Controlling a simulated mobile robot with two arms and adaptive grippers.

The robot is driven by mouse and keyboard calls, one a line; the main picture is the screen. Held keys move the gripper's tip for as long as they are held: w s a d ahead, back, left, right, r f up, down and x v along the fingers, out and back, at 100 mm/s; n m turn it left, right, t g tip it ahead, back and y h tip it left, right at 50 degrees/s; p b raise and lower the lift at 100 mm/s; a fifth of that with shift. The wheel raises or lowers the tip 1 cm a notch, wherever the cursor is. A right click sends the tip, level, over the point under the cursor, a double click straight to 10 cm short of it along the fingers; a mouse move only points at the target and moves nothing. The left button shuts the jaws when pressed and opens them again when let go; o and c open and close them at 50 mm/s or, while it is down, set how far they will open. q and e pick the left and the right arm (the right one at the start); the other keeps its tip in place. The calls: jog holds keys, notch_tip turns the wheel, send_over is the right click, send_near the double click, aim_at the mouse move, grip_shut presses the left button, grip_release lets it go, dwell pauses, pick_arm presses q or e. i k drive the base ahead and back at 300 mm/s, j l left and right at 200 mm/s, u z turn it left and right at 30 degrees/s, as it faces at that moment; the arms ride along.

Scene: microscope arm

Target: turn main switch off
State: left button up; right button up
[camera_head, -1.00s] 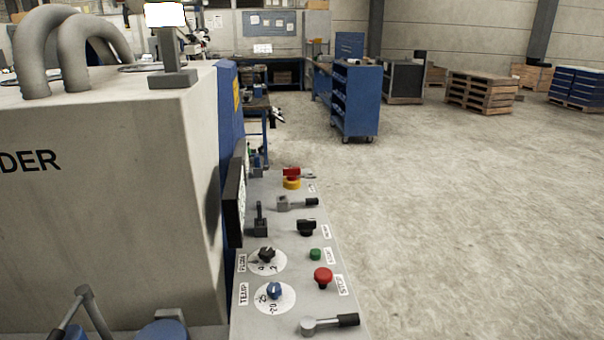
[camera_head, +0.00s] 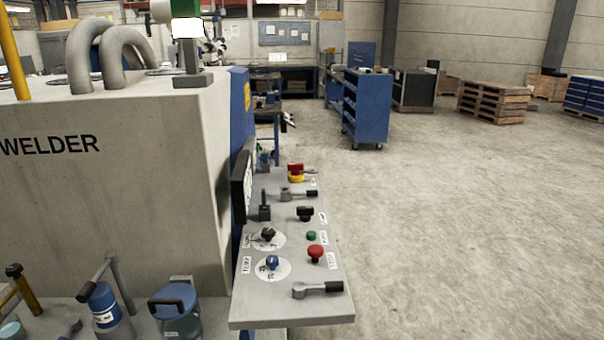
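A grey sloping control panel (camera_head: 322,288) stands at the front right side of a large machine marked WELDER (camera_head: 110,190). At its far end is a red rotary handle on a yellow base (camera_head: 295,171), which looks like the main switch. Its exact setting is too small to tell. Nearer on the panel are a black-handled lever (camera_head: 300,194), a black knob (camera_head: 305,213), a green button (camera_head: 311,236), a red push button (camera_head: 315,252) and another black-handled lever (camera_head: 318,289). Two dials, one black (camera_head: 267,235) and one blue (camera_head: 272,262), sit at the left. Neither gripper is in view.
Open concrete floor (camera_head: 450,230) lies right of the panel. A blue cabinet (camera_head: 367,105) and wooden pallets (camera_head: 490,102) stand farther back. A blue-lidded container (camera_head: 176,305) and a blue bottle (camera_head: 104,308) are at the lower left.

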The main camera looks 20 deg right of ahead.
aim_at(296, 169)
jog(key=k+u, duration=0.15)
jog(key=u, duration=1.3)
jog(key=l+u, duration=0.1)
jog(key=l, duration=1.45)
jog(key=k+l+u, duration=0.15)
jog(key=l, duration=1.45)
jog(key=u, duration=0.05)
